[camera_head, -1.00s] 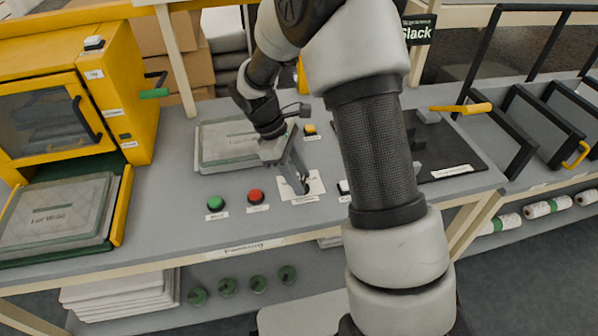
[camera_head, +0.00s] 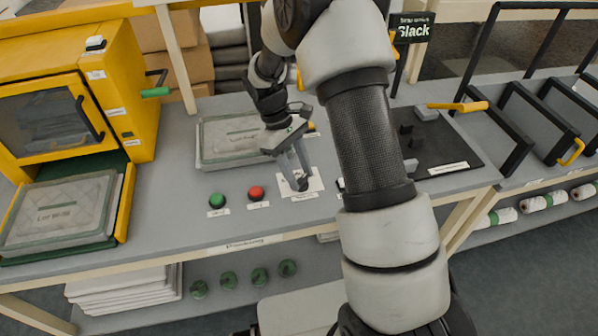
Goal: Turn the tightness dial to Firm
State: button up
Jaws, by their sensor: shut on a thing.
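The tightness dial (camera_head: 300,185) is a small dark knob on a white labelled plate (camera_head: 313,183) on the grey bench. My gripper (camera_head: 298,178) reaches down from above, and its fingers are shut on the dial. The fingers hide most of the knob, and the plate's lettering is too small to read, so I cannot tell which mark the dial points at. A black sign (camera_head: 411,29) at the back reads "Slack" in large letters.
A green button (camera_head: 217,201) and a red button (camera_head: 256,193) sit left of the plate. A flat wrapped pack (camera_head: 228,145) lies behind them. A yellow cabinet (camera_head: 125,90) stands at left. A dark mat (camera_head: 455,150) lies at right beyond my arm.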

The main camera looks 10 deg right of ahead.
jog(key=o, duration=1.1)
jog(key=shift+c, duration=0.2)
jog(key=shift+r, duration=0.1)
jog(key=p+v, duration=0.2)
jog(key=v, duration=1.5)
jog(key=shift+a+r, duration=0.1)
